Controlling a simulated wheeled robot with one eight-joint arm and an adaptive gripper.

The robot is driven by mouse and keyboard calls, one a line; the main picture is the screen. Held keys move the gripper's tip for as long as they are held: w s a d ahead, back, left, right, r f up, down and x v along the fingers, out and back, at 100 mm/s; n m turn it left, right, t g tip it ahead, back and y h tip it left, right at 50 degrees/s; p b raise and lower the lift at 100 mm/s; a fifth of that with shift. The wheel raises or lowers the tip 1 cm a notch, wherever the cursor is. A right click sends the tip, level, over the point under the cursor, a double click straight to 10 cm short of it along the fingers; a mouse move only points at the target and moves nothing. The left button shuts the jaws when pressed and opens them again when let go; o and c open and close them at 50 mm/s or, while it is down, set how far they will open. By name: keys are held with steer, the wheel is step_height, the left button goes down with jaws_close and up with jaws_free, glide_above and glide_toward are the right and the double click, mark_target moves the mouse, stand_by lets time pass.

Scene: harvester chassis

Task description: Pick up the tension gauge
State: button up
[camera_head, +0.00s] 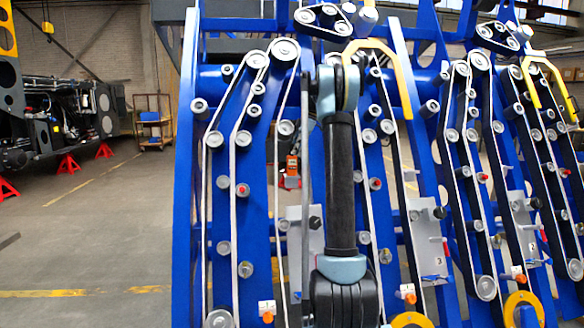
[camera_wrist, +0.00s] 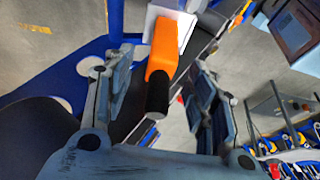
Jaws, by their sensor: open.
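In the wrist view, an orange piece with a black cylindrical end (camera_wrist: 164,48) stands out from a white square plate (camera_wrist: 187,22). It looks like the tension gauge, though I cannot confirm this. My gripper (camera_wrist: 162,68) is open, with one finger to the left of the orange piece and one to the right. Clear gaps show between the piece and both fingers. In the head view my gripper is hidden behind my arm. Similar small orange pieces on white plates show low on the blue chassis, one at centre (camera_head: 408,291) and one at left (camera_head: 267,312).
The blue harvester chassis (camera_head: 184,200) fills the middle and right, with belts, rollers and protruding knobs close around my arm. A yellow curved bar (camera_head: 385,47) is near my arm's top. The floor at left (camera_head: 90,235) is free. A tool board (camera_wrist: 290,145) shows in the wrist view.

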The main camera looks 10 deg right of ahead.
mark_target(293, 156)
steer(key=shift+x, duration=2.7)
steer(key=shift+s+a+r, duration=0.1)
steer(key=shift+a+r, duration=0.05)
jaws_close()
